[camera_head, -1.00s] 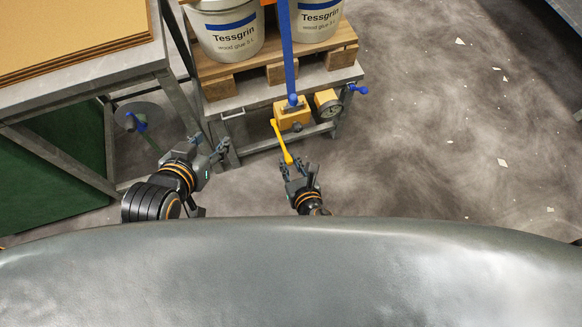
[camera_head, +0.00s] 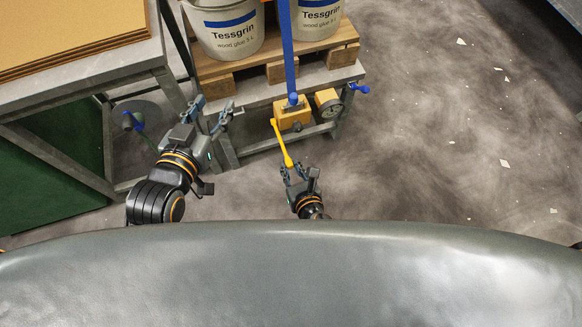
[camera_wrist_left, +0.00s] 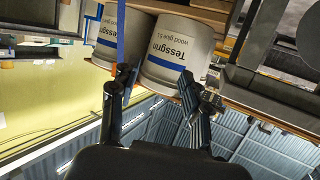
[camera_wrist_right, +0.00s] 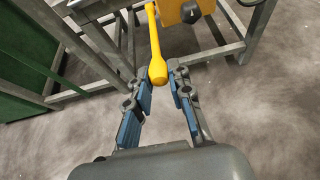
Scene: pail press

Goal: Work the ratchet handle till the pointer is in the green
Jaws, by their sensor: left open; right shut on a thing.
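The yellow ratchet handle (camera_head: 281,143) hangs down and slightly right from the yellow ratchet box (camera_head: 294,114) on the bench front. My right gripper (camera_head: 293,170) is shut on its thick lower end; the handle (camera_wrist_right: 156,55) also shows between the fingers in the right wrist view. A blue strap (camera_head: 287,50) rises from the ratchet between the pails. The round gauge (camera_head: 331,107) sits right of the ratchet; its pointer and green zone are too small to read. My left gripper (camera_head: 219,108) is open and empty at the bench's front left corner.
Two white glue pails (camera_head: 231,32) stand on a wooden pallet (camera_head: 340,55) on the grey bench. A blue lever (camera_head: 359,88) sticks out at the bench's right. Another table (camera_head: 80,75) with brown boards stands left. The floor to the right is clear except for scraps.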

